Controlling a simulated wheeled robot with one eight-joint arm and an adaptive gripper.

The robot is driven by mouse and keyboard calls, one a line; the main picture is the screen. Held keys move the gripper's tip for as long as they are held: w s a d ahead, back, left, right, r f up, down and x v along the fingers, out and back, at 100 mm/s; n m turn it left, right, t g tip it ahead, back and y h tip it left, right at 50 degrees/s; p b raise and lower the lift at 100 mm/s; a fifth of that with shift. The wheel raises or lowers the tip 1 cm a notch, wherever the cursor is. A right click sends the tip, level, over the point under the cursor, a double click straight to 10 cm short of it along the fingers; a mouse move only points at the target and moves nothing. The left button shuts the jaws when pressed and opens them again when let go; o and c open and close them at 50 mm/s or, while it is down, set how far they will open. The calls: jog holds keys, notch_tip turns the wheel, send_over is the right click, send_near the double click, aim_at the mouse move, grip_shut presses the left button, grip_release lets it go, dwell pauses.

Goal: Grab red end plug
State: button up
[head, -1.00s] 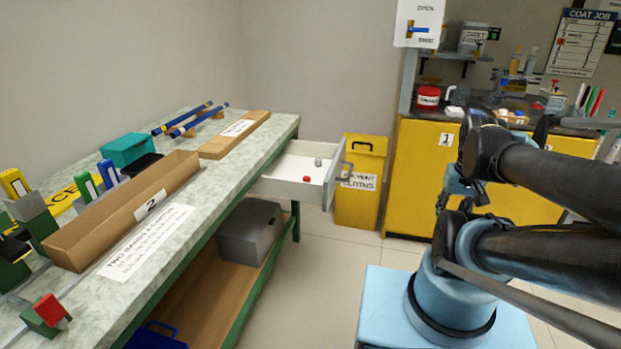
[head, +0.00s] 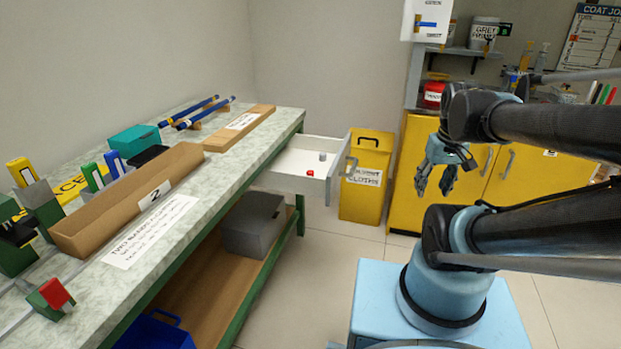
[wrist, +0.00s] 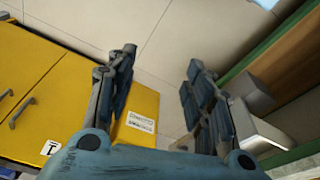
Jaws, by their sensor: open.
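The red end plug (head: 310,173) is a small red piece lying in the open white drawer (head: 283,187) at the end of the bench. A small grey plug (head: 322,156) lies behind it in the same drawer. My gripper (head: 434,191) hangs in the air to the right of the drawer, in front of the yellow cabinet, with its fingers pointing down. It is open and empty. In the wrist view my gripper (wrist: 160,95) shows both fingers spread apart over the floor. The red plug does not show in the wrist view.
The marble-topped bench (head: 180,229) runs along the left with a long box marked 2 (head: 110,219). A yellow cloths bin (head: 364,187) stands just behind the drawer. A grey box (head: 250,224) sits on the lower shelf. The floor between drawer and my base is clear.

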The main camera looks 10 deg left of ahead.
jog(key=w+a+r+n, duration=0.4)
jog(key=w+a+r, duration=0.1)
jog(key=w+a, duration=0.2)
jog(key=n+g+y, duration=0.1)
jog(key=n+g, duration=0.1)
jog(key=n, duration=0.8)
send_over(311, 171)
jog(key=f, duration=1.2)
jog(key=shift+s+f, duration=0.1)
jog(key=shift+s, duration=0.1)
jog(key=shift+f, duration=2.75)
jog(key=c, duration=0.8)
